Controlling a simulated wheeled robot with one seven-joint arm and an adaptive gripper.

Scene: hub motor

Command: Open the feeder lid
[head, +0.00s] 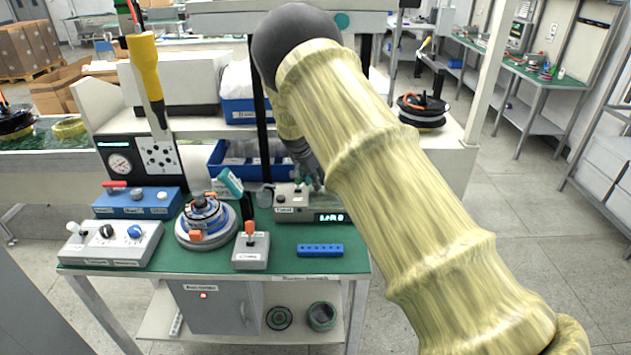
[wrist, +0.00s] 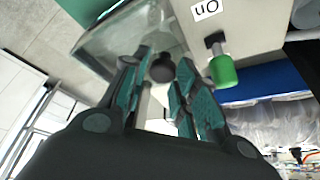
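The feeder is a grey box (head: 297,215) with a small lit display, at the back right of the green bench. In the wrist view a clear lid (wrist: 100,47) with a dark round knob (wrist: 162,69) shows against it. My gripper (wrist: 165,60) has its two fingers apart, one on each side of the knob. I cannot tell whether the pads touch it. In the head view my gripper (head: 315,182) points down just above the feeder, partly hidden by my arm. The lid is not clear in the head view.
A green-capped switch (wrist: 222,70) labelled "On" stands close to the right finger. On the bench are a round motor fixture (head: 206,220), an orange-lever box (head: 251,250), a blue block (head: 320,250) and control boxes (head: 112,243). Blue bins (head: 235,160) stand behind.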

